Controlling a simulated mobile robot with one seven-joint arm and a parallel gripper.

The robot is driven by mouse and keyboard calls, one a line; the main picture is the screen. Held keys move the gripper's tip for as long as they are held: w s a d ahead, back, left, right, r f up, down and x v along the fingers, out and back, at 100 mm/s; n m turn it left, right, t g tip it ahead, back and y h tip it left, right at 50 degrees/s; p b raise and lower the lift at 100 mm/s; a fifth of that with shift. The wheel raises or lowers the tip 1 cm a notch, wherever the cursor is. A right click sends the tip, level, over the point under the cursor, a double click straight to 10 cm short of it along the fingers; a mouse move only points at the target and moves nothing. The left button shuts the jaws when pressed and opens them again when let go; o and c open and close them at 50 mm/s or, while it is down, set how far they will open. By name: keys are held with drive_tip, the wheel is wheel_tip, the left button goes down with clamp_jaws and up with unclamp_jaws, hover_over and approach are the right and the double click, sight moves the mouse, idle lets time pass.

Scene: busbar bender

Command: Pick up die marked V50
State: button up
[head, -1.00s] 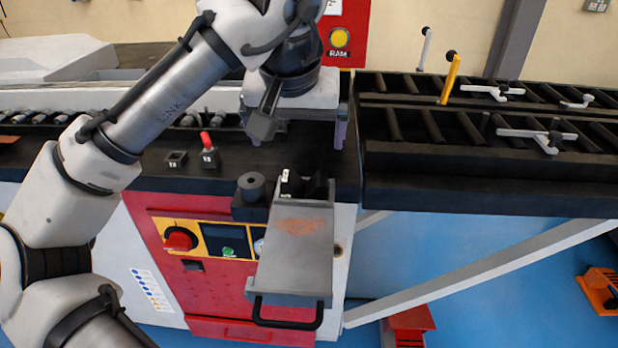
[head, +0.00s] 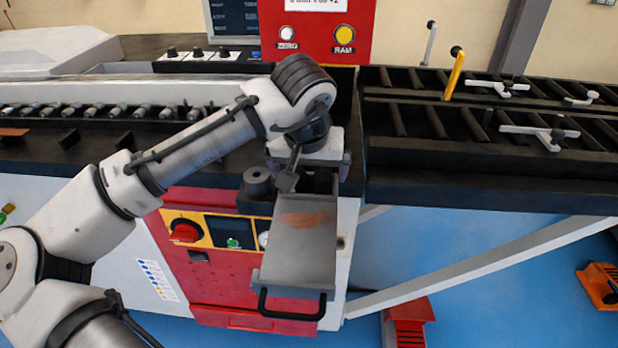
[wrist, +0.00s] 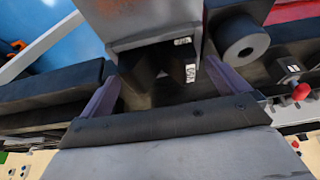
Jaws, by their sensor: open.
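A dark V-shaped die (wrist: 176,62) with white labels sits at the inner end of the grey metal tray (wrist: 140,20) in the wrist view. Its label text is too small to read, so I cannot confirm V50. My gripper (wrist: 150,78) is open, its two purple fingers apart on either side of the die's near side. I cannot tell whether they touch it. In the head view my gripper (head: 308,172) is low over the inner end of the tray (head: 302,240), and the die is mostly hidden behind it.
A dark cylinder with a hole (head: 258,182) stands close to the left of my gripper. A small block and a red-handled item (wrist: 301,91) sit beyond it in the wrist view. The black roller table (head: 480,190) is close on the right. The red panel (head: 315,35) rises behind.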

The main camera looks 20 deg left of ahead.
drive_tip(key=c, duration=1.7)
drive_tip(key=shift+r, duration=0.1)
drive_tip(key=shift+c, duration=0.5)
drive_tip(key=shift+r, duration=0.1)
